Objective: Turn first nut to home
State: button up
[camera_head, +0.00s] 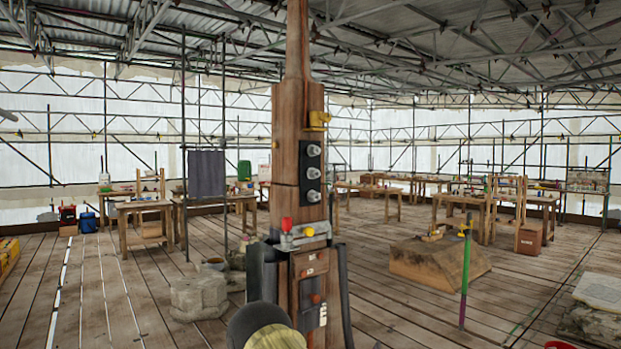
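A tall wooden spire post (285,140) stands in the middle of the view. A black plate (311,161) on its face carries three silver nuts in a column: the top nut (314,149), the middle nut (314,173) and the bottom nut (313,196). Which one is the first nut, and how each is turned, I cannot tell. My gripper's fingers are not seen. A dark rounded part with an olive end at the bottom edge may belong to my arm.
A yellow fitting (319,120) juts from the post above the plate. Below, a metal bracket (303,241) holds a red knob (287,224). Stone blocks (199,297) lie at left. A large block (438,259) and a green-and-purple pole (465,280) stand at right. Workbenches line the back.

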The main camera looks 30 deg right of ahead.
aim_at(310, 196)
jog(key=k, duration=0.65)
jog(key=z, duration=0.6)
jog(key=i, duration=1.15)
jog(key=u, duration=0.05)
